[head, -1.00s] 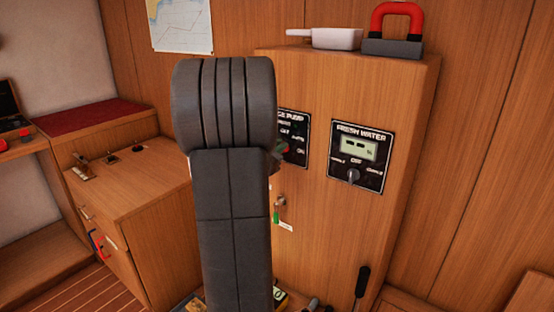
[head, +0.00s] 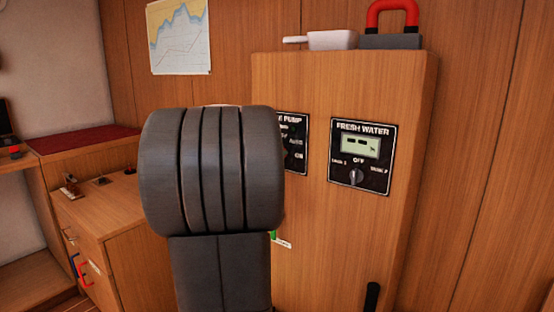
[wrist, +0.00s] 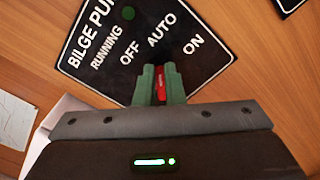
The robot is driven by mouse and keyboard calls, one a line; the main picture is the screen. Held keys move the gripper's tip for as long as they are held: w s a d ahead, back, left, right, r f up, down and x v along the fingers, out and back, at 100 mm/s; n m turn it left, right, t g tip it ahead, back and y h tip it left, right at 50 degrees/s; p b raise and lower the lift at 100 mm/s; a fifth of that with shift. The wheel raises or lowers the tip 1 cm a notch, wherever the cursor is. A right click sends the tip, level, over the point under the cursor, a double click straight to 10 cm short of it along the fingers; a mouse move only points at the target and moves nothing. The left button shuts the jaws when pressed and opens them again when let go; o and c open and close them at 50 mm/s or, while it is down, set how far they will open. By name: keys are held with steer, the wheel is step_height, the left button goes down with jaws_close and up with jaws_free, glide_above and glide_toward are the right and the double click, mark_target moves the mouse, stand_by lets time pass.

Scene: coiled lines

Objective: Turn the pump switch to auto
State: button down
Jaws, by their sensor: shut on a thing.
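The black bilge pump panel (wrist: 110,45) fills the top of the wrist view, tilted in the picture, with OFF, AUTO and ON printed on it. In the head view only its right part (head: 295,150) shows beside my arm. My gripper (wrist: 160,78) has its green fingers shut on the red pump switch (wrist: 160,85) at the panel, below the words. The fingers hide much of the switch, and I cannot tell which word it points to. In the head view my arm hides the gripper and the switch.
The fresh water panel (head: 361,157) with its own knob is to the right on the same wooden cabinet (head: 330,240). A white pan (head: 332,40) and a red-handled grey object (head: 390,40) stand on top. A low wooden cabinet (head: 130,250) is at left.

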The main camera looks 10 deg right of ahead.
stand_by(0.4)
steer(key=c, duration=1.5)
jaws_free()
steer(key=p+v, duration=0.1)
steer(key=v, duration=1.3)
steer(key=shift+w+d, duration=0.15)
steer(key=b+x, duration=0.1)
steer(key=x, duration=1.2)
steer(key=shift+w+d, duration=0.2)
steer(key=shift+w, duration=0.05)
